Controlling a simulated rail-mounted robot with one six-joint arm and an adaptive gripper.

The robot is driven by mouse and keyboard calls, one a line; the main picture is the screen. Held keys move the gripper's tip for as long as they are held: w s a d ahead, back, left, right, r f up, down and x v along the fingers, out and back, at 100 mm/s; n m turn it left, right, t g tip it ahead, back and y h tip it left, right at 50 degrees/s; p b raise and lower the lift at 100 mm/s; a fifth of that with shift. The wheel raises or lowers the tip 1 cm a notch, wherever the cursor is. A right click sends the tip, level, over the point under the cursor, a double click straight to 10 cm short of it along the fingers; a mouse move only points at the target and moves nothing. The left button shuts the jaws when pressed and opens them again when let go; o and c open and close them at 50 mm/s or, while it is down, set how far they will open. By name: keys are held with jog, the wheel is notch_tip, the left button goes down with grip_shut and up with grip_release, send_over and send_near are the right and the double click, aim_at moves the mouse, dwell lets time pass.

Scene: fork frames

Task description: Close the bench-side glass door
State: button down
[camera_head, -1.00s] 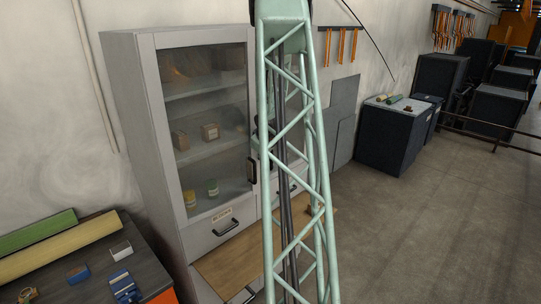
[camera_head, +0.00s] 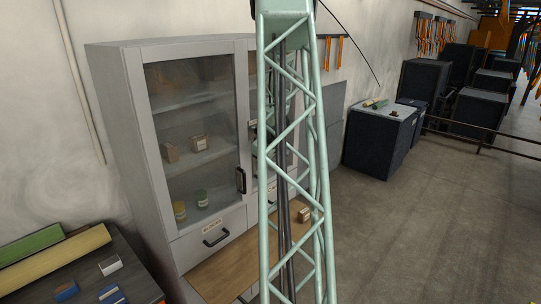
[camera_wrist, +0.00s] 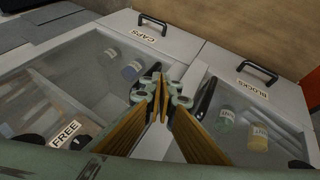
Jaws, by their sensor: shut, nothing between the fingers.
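The bench-side glass door (camera_head: 195,130) is the left door of a grey cabinet (camera_head: 118,130), beside the workbench. It looks flush or nearly flush with the frame; I cannot tell whether a small gap is left. Its dark handle (camera_head: 241,181) is on its right edge. In the wrist view the same door (camera_wrist: 240,120) is on the right, with a green and a yellow jar behind the glass. My gripper (camera_wrist: 158,92) is shut and empty, in front of the strip between the two doors, near the door handle (camera_wrist: 207,98). Contact is unclear. My mast hides the gripper in the head view.
The other glass door (camera_wrist: 75,75) is on the left in the wrist view. Drawers labelled CAPS (camera_wrist: 150,38) and BLOCKS (camera_wrist: 255,75) look shut. The workbench (camera_head: 125,270) holds rolls and small blocks. A wooden board (camera_head: 230,265) lies before the cabinet.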

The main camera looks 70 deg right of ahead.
jog(key=shift+s+d+r+p, duration=0.15)
jog(key=shift+s+r+p, duration=0.2)
jog(key=shift+s+r, duration=0.55)
jog(key=shift+s+d+r+p, duration=0.15)
jog(key=shift+s+r+p, duration=0.35)
jog(key=shift+r, duration=0.65)
jog(key=shift+s, duration=0.15)
